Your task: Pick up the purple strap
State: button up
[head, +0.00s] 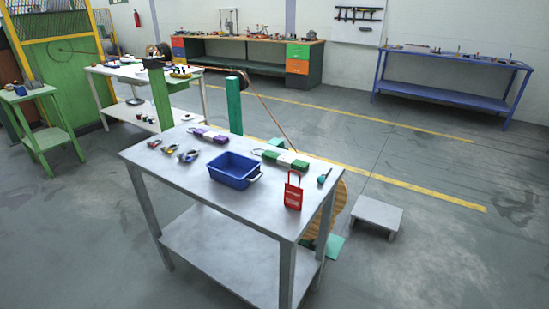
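A strap with purple and white parts (211,136) lies flat on the near grey table (180,165), toward its back left edge. It is behind the blue bin and to the left of a green and white strap. My gripper is not visible in the head view, so its position and state are not shown.
On the same table are a blue bin (233,171), a green and white strap (285,160), a red tag (293,190), a small teal tool (324,177) and several small clamp-like items (188,156). A low grey step (377,213) stands on the floor at right. The floor at front left is clear.

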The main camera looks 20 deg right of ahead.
aim_at(213, 136)
jog(key=i+j, duration=0.3)
jog(key=i, duration=0.15)
jog(key=i+j+z, duration=0.1)
jog(key=i+j, duration=0.15)
jog(key=i, duration=0.25)
jog(key=i+j, duration=0.3)
jog(key=i, duration=0.15)
jog(key=i+j, duration=0.15)
jog(key=j, duration=0.2)
jog(key=i+j, duration=0.2)
jog(key=j, duration=0.15)
jog(key=i+j, duration=0.15)
jog(key=j, duration=0.15)
jog(key=i+j+z, duration=0.1)
jog(key=j, duration=0.25)
jog(key=i, duration=0.05)
